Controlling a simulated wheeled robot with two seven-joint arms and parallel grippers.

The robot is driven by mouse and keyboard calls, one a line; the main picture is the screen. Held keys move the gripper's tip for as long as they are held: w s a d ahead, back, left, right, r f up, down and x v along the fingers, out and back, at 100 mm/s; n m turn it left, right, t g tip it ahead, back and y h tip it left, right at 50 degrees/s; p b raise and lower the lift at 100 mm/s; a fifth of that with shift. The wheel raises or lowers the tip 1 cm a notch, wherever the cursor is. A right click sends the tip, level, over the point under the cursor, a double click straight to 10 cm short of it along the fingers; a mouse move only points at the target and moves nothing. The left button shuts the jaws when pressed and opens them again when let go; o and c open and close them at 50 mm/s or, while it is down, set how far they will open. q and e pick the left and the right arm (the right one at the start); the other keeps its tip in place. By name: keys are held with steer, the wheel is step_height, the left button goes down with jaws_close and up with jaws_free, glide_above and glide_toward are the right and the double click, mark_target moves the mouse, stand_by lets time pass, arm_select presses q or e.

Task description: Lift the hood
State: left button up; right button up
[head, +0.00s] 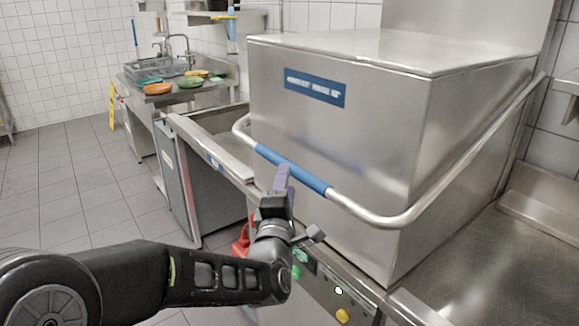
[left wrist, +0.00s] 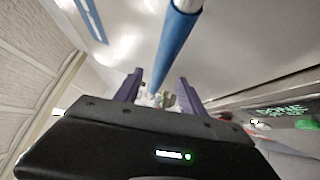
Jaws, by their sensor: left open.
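The hood (head: 345,110) is a large steel box in the head view, with a blue label on its front. A steel bar handle (head: 385,219) with a blue grip (head: 305,176) runs across its front and along its right side. My left gripper (head: 283,172) is at the blue grip, its purple fingers pointing up at it. In the left wrist view the fingers (left wrist: 158,88) are apart and the blue grip (left wrist: 176,45) runs in line between and beyond them. I cannot tell whether they touch it. My right gripper is in neither view.
A control panel with buttons (head: 338,290) is below the hood. A steel counter (head: 500,265) is at the right. A sink table with colored dishes (head: 188,82) and a grey rack (head: 155,68) stands at the back left. The tiled floor (head: 70,200) at the left is clear.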

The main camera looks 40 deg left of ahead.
arm_select(q)
steer(key=p+x, duration=0.1)
steer(key=x, duration=0.5)
steer(key=shift+w+f, duration=0.1)
steer(key=shift+w, duration=0.05)
steer(key=shift+c, duration=0.2)
jaws_close()
stand_by(1.1)
